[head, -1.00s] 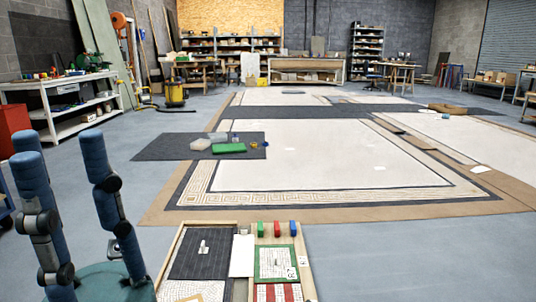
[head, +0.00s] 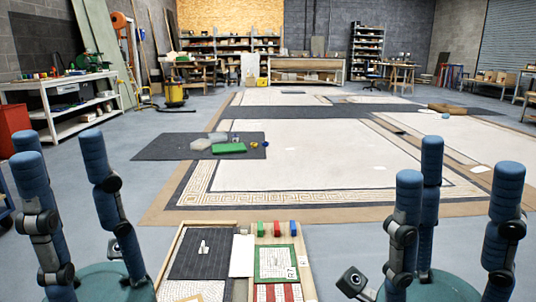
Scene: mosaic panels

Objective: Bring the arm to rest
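My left gripper (head: 58,146) is at the lower left, its blue fingers spread and pointing away from me, with nothing between them. My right gripper (head: 457,168) is at the lower right, its blue fingers also spread apart and empty. Both are apart from the wooden tray (head: 222,223) that lies between them at the bottom middle. The lower parts of both grippers are cut off by the picture's bottom edge.
The tray holds a dark panel (head: 200,255), a green-framed panel (head: 276,263) and red, green and blue blocks. Beyond it is a large pale mosaic floor (head: 330,165). A grey mat (head: 165,148) bears a green tray (head: 229,148). A white workbench (head: 60,84) stands left.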

